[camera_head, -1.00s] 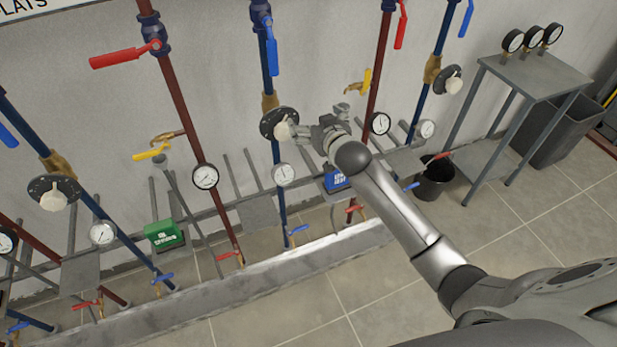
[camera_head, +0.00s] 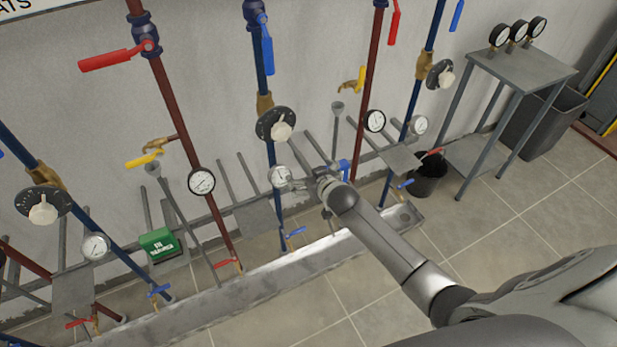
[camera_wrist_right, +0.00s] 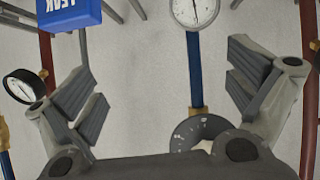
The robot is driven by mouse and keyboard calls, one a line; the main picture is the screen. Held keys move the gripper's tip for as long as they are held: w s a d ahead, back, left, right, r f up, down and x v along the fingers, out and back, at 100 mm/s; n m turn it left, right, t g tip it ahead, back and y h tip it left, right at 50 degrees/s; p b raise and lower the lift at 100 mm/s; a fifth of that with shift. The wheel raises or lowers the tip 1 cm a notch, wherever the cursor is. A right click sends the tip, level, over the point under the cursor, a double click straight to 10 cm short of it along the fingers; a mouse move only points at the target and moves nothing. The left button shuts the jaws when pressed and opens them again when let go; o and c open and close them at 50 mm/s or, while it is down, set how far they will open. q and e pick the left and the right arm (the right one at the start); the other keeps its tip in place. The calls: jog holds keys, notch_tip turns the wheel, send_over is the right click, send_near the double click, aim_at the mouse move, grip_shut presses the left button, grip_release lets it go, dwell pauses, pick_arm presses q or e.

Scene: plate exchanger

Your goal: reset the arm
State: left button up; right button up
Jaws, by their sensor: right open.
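My right gripper (camera_head: 302,183) is in front of the pipes in the head view, just below the black dial with a white knob (camera_head: 275,126) on the blue pipe. It is beside a pressure gauge (camera_head: 279,176) and partly seen end-on. In the wrist view the right gripper (camera_wrist_right: 160,90) is open, its fingers wide apart with nothing between them but wall and blue pipe. The dial (camera_wrist_right: 200,133) also shows there, partly hidden by the gripper's base, with a gauge (camera_wrist_right: 196,10) at the top edge. My left gripper is not in view.
A green block (camera_head: 160,245) sits on a bracket at left. A blue block (camera_wrist_right: 68,12) shows in the wrist view. A metal table with gauges (camera_head: 524,66), a black bucket (camera_head: 430,180) and a grey bin (camera_head: 540,125) stand at right. A metal channel (camera_head: 250,278) runs along the floor.

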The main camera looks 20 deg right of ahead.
jog(key=shift+s+f, duration=0.1)
jog(key=shift+f, duration=0.15)
dwell(0.3)
jog(key=s+f+g, duration=0.5)
jog(key=s+f, duration=1.5)
jog(key=f, duration=0.5)
jog(key=s+a+f+g, duration=0.1)
jog(key=s+f, duration=0.5)
jog(key=s, duration=1.1)
jog(key=s+a+f+n+g, duration=0.1)
jog(key=s+f+g, duration=0.3)
jog(key=s, duration=1.3)
notch_tip(320, 180, down, 3)
jog(key=shift+s+a+f+n+g, duration=0.15)
jog(key=shift+s+a+n+g, duration=0.05)
jog(key=shift+a+n+g, duration=0.15)
